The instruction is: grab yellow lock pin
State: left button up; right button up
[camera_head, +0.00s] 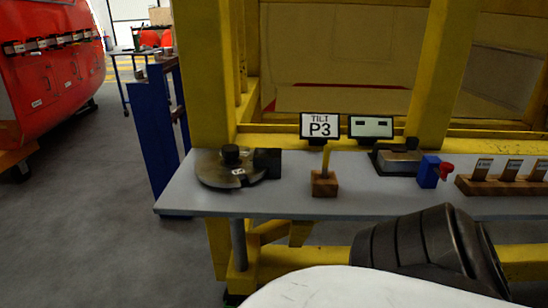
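The yellow lock pin (326,161) stands upright in a small wooden block (325,186) on the grey shelf (280,200). Its lower end is hidden inside the block. Neither of my grippers is in view. A white link and a dark ribbed part of mine fill the bottom right, in front of the shelf and apart from the pin.
Left of the pin is a round metal plate (222,175) with a black knob. Behind it is a "TILT P3" sign (320,126). To the right are a second display (370,127), a blue block with a red knob (429,172) and a wooden rack (505,186). Yellow posts (205,70) rise behind.

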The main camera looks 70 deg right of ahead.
aim_at(327, 152)
jog(key=u, duration=0.05)
jog(key=i, duration=1.3)
jog(key=z, duration=1.85)
